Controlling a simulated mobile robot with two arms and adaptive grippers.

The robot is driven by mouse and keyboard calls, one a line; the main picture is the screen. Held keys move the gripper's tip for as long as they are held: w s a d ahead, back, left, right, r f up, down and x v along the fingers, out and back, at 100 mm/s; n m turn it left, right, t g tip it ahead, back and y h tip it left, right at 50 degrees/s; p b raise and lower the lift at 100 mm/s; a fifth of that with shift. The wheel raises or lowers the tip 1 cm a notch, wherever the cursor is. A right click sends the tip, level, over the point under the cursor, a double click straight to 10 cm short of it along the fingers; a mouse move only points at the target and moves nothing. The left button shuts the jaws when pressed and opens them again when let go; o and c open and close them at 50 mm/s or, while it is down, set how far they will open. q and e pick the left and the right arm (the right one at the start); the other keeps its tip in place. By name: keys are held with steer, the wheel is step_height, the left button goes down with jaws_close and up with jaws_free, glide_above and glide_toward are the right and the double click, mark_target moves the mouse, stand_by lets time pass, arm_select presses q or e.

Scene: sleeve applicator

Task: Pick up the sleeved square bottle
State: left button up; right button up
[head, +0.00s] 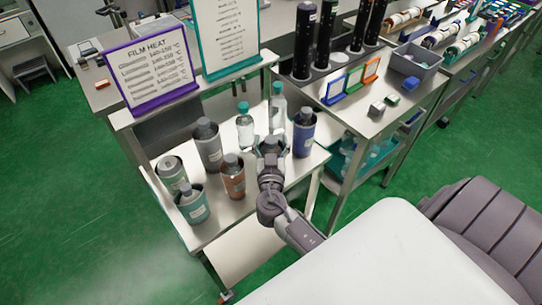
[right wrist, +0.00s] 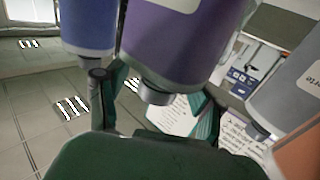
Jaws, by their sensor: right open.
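My right gripper (head: 270,146) is open over the front of the bottle shelf, its fingers on both sides of a grey-capped bottle. In the right wrist view, that bottle is purple (right wrist: 185,38) with a pale label and appears upside down. Its grey cap (right wrist: 155,95) lies between the open fingers; contact cannot be told. In the head view my gripper hides most of its body, and I cannot tell whether it is square. A blue-sleeved bottle (head: 303,132) stands to the right and an orange-brown one (head: 232,176) to the left. My left gripper is not in view.
A purple-framed film heat sign (head: 152,70) stands behind. Another table with small frames (head: 347,85) is at right.

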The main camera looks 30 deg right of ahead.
jaws_close()
stand_by(0.5)
